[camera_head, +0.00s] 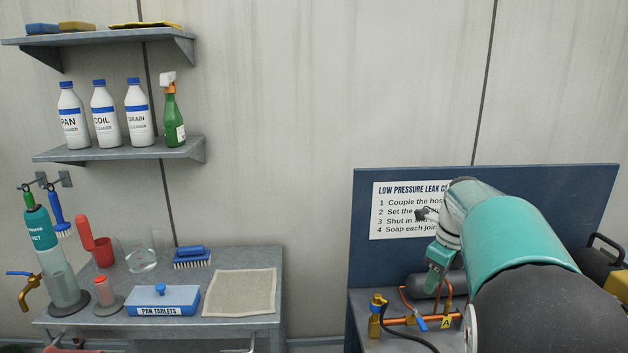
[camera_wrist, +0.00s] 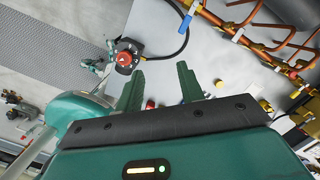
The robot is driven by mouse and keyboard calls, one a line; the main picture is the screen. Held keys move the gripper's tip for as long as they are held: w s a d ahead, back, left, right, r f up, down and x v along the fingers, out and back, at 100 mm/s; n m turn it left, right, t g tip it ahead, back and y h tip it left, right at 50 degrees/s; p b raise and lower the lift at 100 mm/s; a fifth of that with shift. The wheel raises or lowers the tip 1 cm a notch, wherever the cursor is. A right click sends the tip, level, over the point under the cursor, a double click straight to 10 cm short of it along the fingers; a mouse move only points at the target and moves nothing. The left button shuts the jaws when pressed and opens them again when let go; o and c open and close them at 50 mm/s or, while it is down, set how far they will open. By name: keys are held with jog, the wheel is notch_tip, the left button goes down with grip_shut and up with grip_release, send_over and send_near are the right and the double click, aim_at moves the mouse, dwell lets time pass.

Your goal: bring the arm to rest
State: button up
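My gripper shows in the wrist view (camera_wrist: 160,88) with its two green fingers apart and nothing held between them. In the head view my teal and dark arm reaches in from the lower right, in front of the blue board (camera_head: 420,260). In the wrist view, a round red-topped part (camera_wrist: 125,58) with a black hose lies beyond the left finger. Copper pipes (camera_wrist: 235,30) run across the upper right, clear of the fingers in the picture.
A copper pipe rig (camera_head: 400,321) with a blue-handled valve stands below the board's sign (camera_head: 395,209). At left, a metal bench holds a blue PAN TABLETS box (camera_head: 162,301), a cloth (camera_head: 240,292) and a brush (camera_head: 192,257). Shelves (camera_head: 120,152) with bottles hang above. The wall between is bare.

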jog(key=s+a+r+n+t, duration=0.1)
jog(key=s+a+r+n, duration=0.1)
jog(key=s+a+n, duration=0.4)
jog(key=s+a+r+n+t, duration=0.1)
jog(key=s+r+n, duration=0.1)
jog(key=s+n, duration=0.65)
jog(key=s+a+f+n+t, duration=0.1)
jog(key=s+a+n, duration=0.1)
jog(key=s+n, duration=0.4)
jog(key=s+a+f+n+t, duration=0.1)
jog(key=s+a+f+n, duration=0.1)
jog(key=s+n, duration=0.5)
jog(key=shift+s+a+f+h, duration=0.3)
jog(key=shift+a+h, duration=0.1)
jog(key=shift+a, duration=0.1)
